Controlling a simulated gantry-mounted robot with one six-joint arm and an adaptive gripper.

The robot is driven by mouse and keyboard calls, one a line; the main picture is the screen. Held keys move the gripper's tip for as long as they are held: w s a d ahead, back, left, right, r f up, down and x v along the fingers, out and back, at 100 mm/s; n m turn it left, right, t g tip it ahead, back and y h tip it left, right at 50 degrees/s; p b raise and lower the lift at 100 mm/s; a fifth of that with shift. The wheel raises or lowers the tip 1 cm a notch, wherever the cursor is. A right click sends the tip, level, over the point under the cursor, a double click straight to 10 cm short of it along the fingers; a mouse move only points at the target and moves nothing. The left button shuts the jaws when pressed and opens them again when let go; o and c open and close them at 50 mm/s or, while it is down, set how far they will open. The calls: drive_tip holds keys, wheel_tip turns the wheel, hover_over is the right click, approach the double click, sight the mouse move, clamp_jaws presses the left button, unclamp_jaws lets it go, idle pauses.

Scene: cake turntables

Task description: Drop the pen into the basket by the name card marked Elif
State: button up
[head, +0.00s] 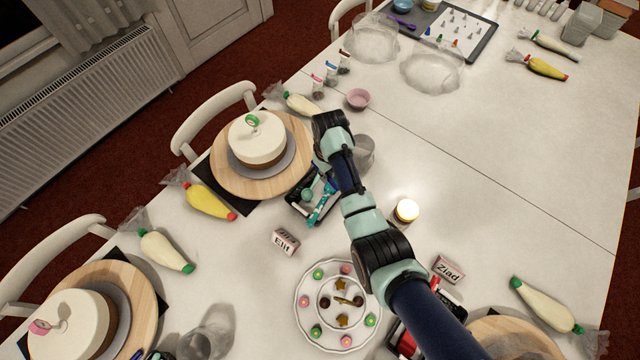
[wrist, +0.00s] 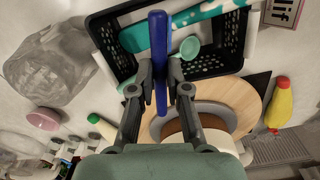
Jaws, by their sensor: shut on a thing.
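My gripper (wrist: 161,80) is shut on a blue pen (wrist: 159,45), seen in the wrist view. The pen lies lengthwise between the fingertips, and its upper part in that view overlaps the black basket (wrist: 101,35). The basket has perforated walls and holds a teal spotted tool (wrist: 185,26) and a teal spoon (wrist: 190,47). The Elif name card (wrist: 284,10) is beside this basket; in the head view the card (head: 286,242) stands just in front of the basket (head: 298,212). My arm partly covers the basket there, and I cannot make out the pen.
A cake on a wooden turntable (head: 228,179) stands close behind the basket. A clear cup (head: 364,152) is to its right, and a plate of decorations (head: 302,318) is in front. The Ziad card (head: 447,270) stands farther right. The table's right middle is clear.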

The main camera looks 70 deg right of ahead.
wheel_tip(320, 180, down, 4)
drive_tip(key=b, duration=0.2)
drive_tip(key=shift+r+b, duration=0.2)
drive_tip(key=shift+b, duration=0.2)
drive_tip(key=shift+r, duration=0.1)
drive_tip(key=o, duration=0.8)
drive_tip(key=shift+o, duration=0.2)
drive_tip(key=shift+r, duration=0.1)
wheel_tip(320, 180, up, 7)
drive_tip(key=shift+r, duration=0.2)
